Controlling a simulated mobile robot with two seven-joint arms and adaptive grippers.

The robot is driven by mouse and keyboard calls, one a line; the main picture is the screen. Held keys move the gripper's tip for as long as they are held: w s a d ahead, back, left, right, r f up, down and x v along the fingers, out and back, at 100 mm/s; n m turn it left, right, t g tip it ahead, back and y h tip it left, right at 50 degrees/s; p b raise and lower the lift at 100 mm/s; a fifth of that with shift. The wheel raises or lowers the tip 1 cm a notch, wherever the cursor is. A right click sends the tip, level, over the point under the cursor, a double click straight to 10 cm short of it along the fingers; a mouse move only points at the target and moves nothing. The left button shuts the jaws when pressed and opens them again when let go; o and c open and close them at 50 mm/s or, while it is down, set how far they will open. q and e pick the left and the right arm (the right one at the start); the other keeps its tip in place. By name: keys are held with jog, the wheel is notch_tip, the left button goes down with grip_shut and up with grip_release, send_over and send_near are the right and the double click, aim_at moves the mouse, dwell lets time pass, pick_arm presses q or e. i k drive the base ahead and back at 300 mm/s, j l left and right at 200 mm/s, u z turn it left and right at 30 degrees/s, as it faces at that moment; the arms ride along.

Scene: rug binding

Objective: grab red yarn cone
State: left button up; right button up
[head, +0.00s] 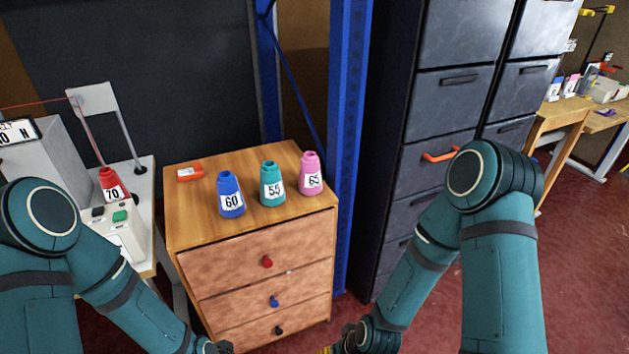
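The red yarn cone (112,186) has a white label reading 70. It stands upright on the white machine table at the left, behind a pale control box with a green button, which hides part of its surroundings. A red thread runs from near its top up to a thread stand. My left arm reaches down to the bottom edge, left of centre, in front of the wooden drawer cabinet. My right arm reaches down to the bottom edge near the middle. Both grippers lie beyond the bottom edge, well away from the red cone, and their fingers do not show.
The control box (128,240) and thread stand (92,98) are near the red cone. Grey drawers (452,95) stand right.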

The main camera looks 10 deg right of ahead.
aim_at(113, 187)
jog(key=z, duration=0.45)
jog(key=j+z, duration=0.4)
jog(key=k+j+z, duration=0.15)
jog(key=j+z, duration=0.3)
jog(key=k+j+z, duration=0.1)
jog(key=j, duration=0.2)
jog(key=k+j+z, duration=0.1)
jog(key=j, duration=0.25)
jog(key=k+j, duration=0.15)
jog(key=j, duration=0.15)
jog(key=z, duration=0.05)
